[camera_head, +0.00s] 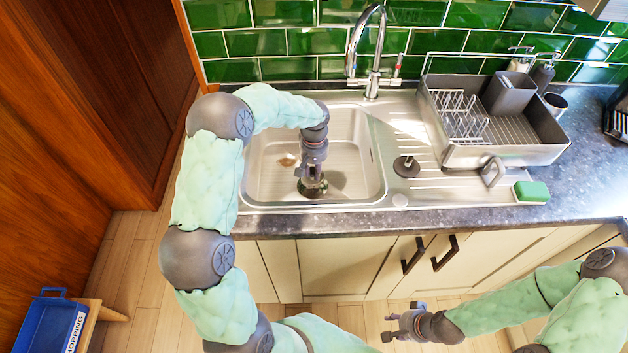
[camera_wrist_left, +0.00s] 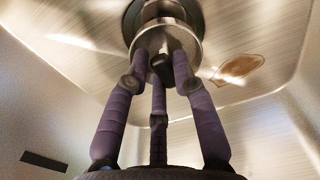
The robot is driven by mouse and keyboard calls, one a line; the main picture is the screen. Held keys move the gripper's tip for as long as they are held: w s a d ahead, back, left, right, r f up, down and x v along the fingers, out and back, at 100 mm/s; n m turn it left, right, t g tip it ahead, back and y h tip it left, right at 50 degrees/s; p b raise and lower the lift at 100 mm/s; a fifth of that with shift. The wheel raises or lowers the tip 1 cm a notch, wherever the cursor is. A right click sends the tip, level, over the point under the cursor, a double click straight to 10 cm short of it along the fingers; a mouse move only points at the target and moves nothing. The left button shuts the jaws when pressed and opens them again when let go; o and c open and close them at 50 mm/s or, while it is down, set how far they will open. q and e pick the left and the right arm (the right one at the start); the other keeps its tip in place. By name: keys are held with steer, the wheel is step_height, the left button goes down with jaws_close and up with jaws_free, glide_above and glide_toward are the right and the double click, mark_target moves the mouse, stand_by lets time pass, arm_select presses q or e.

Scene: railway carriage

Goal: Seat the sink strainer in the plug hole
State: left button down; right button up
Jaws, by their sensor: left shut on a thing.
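My left gripper (camera_head: 312,177) points down into the steel sink basin (camera_head: 258,180). In the left wrist view its fingers (camera_wrist_left: 159,68) are closed on the small knob of the round metal strainer (camera_wrist_left: 178,36). The plug hole (camera_wrist_left: 136,12) shows as a dark round opening with a metal rim, partly hidden behind the strainer. The strainer overlaps the hole in that view; I cannot tell whether it touches or sits in it. In the head view the gripper hides most of this spot. My right gripper (camera_head: 405,323) is open and empty, in front of the cabinets.
A brown stain (camera_head: 288,160) marks the basin floor. A dark round plug (camera_head: 406,167) lies on the drainboard. The tap (camera_head: 372,75) rises behind the basin.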

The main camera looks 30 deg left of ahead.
mark_target(314, 180)
arm_select(q)
steer(key=shift+f+b, duration=0.6)
steer(key=shift+f, duration=1.55)
steer(key=shift+f, duration=0.15)
steer(key=c, duration=1)
jaws_free()
step_height(314, 180, up, 12)
steer(key=p, duration=0.4)
